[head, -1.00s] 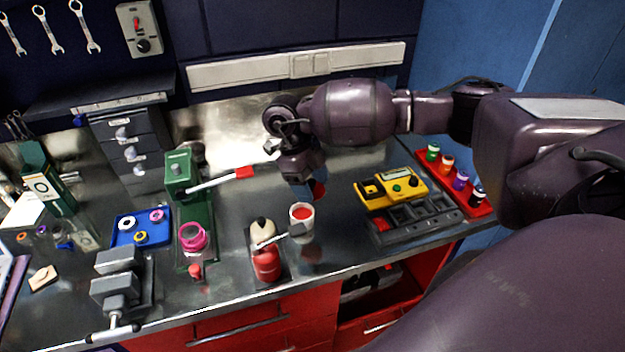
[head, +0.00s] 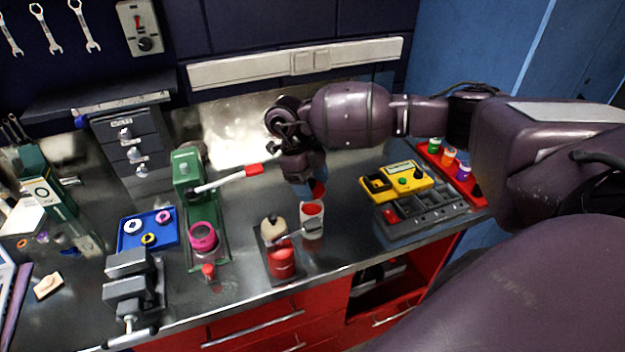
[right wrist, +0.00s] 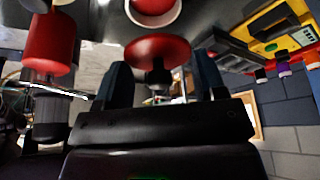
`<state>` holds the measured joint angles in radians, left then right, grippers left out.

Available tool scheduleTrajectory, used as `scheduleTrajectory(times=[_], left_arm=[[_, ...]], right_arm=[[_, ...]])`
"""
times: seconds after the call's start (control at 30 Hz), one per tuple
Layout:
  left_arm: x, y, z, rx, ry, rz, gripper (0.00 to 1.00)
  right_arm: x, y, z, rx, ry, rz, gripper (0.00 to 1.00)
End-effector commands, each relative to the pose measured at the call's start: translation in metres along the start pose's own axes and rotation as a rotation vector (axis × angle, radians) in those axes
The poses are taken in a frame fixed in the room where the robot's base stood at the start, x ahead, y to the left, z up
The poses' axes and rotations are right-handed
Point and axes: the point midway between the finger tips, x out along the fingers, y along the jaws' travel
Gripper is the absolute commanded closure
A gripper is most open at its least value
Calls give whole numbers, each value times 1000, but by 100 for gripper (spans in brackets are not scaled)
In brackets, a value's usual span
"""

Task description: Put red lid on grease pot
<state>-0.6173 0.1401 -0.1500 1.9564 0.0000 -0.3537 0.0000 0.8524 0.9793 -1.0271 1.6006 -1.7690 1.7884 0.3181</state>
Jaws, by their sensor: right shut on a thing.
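The grease pot (head: 312,220) is a white cup with red contents, standing open and upright on the bench near the front middle. Its rim also shows at the top of the right wrist view (right wrist: 176,16). My right gripper (head: 306,190) is just behind and above the pot. It is shut on the red lid (right wrist: 158,47), holding it by the dark knob between the fingers. In the head view the lid (head: 319,190) is partly hidden by the gripper. The lid is apart from the pot, slightly tilted in the wrist view. My left gripper is not in view.
A yellow meter (head: 397,182) and grey tray (head: 425,216) lie to the right. A green press (head: 187,172) and vise (head: 132,285) stand left.

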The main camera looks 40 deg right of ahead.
Motion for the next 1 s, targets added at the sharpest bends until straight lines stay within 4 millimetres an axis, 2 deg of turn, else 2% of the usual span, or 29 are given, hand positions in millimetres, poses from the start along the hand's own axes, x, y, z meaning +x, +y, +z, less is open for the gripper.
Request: scheduleTrajectory(times=[0.4, 1.0], left_arm=[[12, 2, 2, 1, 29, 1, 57], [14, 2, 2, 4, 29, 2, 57]], right_arm=[[36, 0, 15, -1, 1, 0, 58], [40, 0, 16, -1, 1, 0, 58]])
